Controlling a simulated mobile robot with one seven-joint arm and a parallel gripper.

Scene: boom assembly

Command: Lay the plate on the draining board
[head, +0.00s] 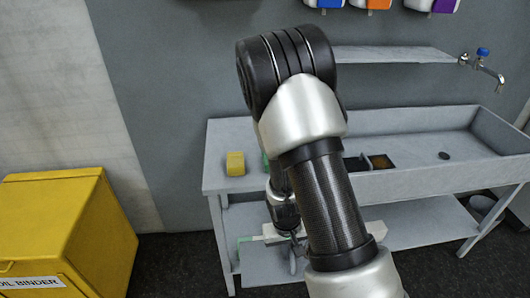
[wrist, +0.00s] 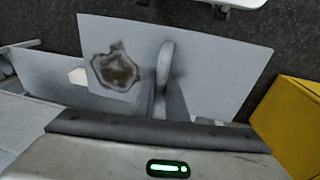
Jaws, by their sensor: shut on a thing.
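My gripper (wrist: 163,88) is shut on a flat grey plate (wrist: 215,70) in the wrist view. The plate has a ragged brown, rusty-looking patch (wrist: 115,68) left of the fingers. In the head view my gripper (head: 294,250) hangs low, below the worktop and in front of the lower shelf; my arm hides much of it, and I cannot clearly tell the plate from the shelf there. The draining board (head: 218,180) is the flat grey left part of the sink unit, partly behind my arm. A yellow block (head: 235,163) sits on it.
The sink basin (head: 420,172) is to the right, with a tap (head: 485,68) above. Dark and brown small items (head: 380,162) lie near its left end. A yellow bin (head: 65,235) stands at left. A wall shelf (head: 395,55) and dispensers (head: 375,4) are above.

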